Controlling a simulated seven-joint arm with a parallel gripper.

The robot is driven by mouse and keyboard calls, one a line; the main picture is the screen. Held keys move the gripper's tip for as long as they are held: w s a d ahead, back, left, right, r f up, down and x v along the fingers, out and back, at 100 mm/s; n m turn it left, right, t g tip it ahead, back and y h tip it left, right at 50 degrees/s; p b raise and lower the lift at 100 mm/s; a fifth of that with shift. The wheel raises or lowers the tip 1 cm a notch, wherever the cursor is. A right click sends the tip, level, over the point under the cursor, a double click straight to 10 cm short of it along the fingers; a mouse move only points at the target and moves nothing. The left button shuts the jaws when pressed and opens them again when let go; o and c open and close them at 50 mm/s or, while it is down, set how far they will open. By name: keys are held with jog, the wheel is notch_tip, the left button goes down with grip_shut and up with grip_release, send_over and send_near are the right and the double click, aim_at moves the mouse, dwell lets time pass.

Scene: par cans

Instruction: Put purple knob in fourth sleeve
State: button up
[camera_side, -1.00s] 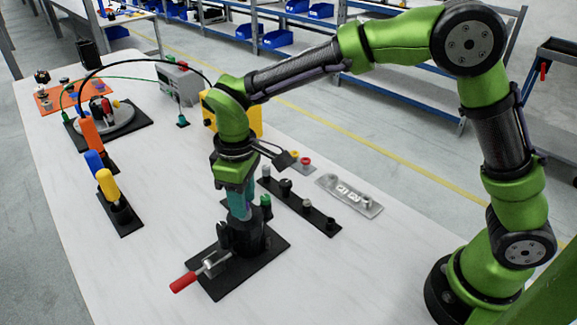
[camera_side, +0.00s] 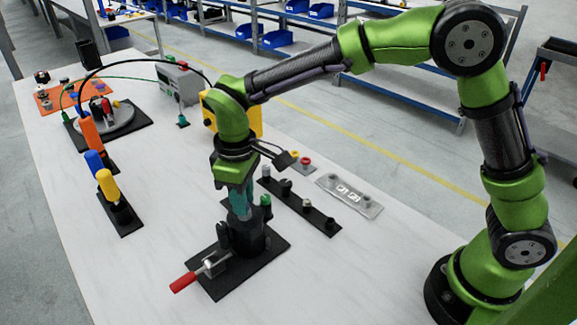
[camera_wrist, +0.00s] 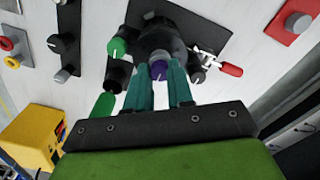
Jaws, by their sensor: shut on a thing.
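The purple knob (camera_wrist: 158,69) shows in the wrist view between the two teal fingers of my gripper (camera_wrist: 161,84), which is shut on it. My gripper (camera_side: 241,207) points down over a round black housing (camera_side: 252,236); the same housing (camera_wrist: 160,40) lies around and beyond the knob in the wrist view. The fingers hide the knob in the side view. I cannot tell whether the knob touches the housing or is inside it. A green knob (camera_side: 265,201) stands at the housing's far right side. Which opening is the fourth sleeve cannot be told.
A red-handled clamp (camera_side: 186,281) sits on the housing's black plate (camera_side: 262,265). A black strip with several knobs (camera_side: 318,219) and a silver plate (camera_side: 370,210) lie to the right. A yellow box (camera_side: 248,115) stands behind. A stand with upright coloured handles (camera_side: 108,185) is at left.

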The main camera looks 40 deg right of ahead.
jog(key=shift+r, duration=0.1)
jog(key=shift+r, duration=2.9)
jog(key=shift+w+d, duration=0.1)
jog(key=shift+d, duration=0.05)
jog(key=s+d+f+m, duration=0.1)
jog(key=s+d+f, duration=0.2)
jog(key=d, duration=0.4)
jog(key=s+d+f+m, duration=0.1)
jog(key=s+d+f, duration=0.15)
jog(key=d, duration=0.45)
jog(key=shift+n, duration=0.7)
jog(key=shift+s+d+f, duration=0.45)
jog(key=shift+s+f, duration=0.1)
jog(key=shift+f, duration=1.1)
jog(key=shift+s+d+f, duration=0.45)
jog(key=shift+s+f, duration=0.05)
jog(key=shift+f, duration=1.15)
jog(key=shift+s+d+f, duration=0.45)
jog(key=shift+s+f, duration=0.1)
jog(key=shift+f, duration=1.1)
